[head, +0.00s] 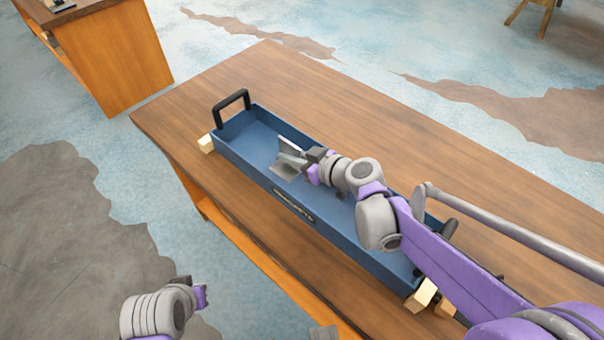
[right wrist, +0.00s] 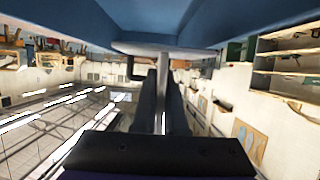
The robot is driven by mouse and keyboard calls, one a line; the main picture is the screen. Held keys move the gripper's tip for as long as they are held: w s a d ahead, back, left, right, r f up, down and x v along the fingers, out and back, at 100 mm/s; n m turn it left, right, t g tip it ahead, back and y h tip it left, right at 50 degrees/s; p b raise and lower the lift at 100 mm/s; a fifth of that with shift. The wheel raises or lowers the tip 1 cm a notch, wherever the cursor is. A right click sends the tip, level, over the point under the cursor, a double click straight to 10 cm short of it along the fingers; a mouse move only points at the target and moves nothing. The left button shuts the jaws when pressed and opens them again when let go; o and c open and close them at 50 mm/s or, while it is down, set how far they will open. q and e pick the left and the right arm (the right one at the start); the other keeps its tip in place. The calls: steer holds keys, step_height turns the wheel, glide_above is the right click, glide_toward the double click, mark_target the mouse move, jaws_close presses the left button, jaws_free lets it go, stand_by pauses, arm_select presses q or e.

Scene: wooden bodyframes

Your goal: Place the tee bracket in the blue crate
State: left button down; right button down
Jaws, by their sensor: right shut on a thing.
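The blue crate (head: 252,166) is a long, shallow tray with black end handles, lying on the wooden table. The tee bracket (head: 287,166) is a grey metal piece with flat plates, inside the crate's outline in the head view. My right gripper (head: 304,161) is shut on it. In the right wrist view the gripper (right wrist: 160,100) has the bracket's thin edge (right wrist: 162,108) between its dark fingers, with the crate's blue surface (right wrist: 75,18) close by. I cannot tell whether the bracket touches the crate floor. My left arm's end (head: 200,297) shows at the lower left, off the table; its fingers are not clear.
The wooden table (head: 390,120) is bare behind the crate. Pale wooden blocks (head: 206,143) sit at the crate's ends. My right arm lies over the crate's right part and hides it. Another wooden table (head: 110,60) stands at the upper left.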

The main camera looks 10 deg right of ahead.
mark_target(292, 185)
steer(key=f, duration=0.3)
steer(key=shift+s+f+b, duration=0.15)
steer(key=shift+s+b, duration=0.05)
steer(key=shift+b, duration=0.15)
steer(key=shift+w+f+b, duration=0.1)
steer(key=shift+f+b, duration=0.4)
steer(key=shift+f, duration=1.8)
steer(key=shift+f, duration=0.1)
steer(key=c, duration=1)
jaws_free()
steer(key=shift+o, duration=0.2)
steer(key=shift+r, duration=0.25)
steer(key=p+v, duration=0.1)
steer(key=v, duration=0.6)
steer(key=shift+s+d, duration=0.2)
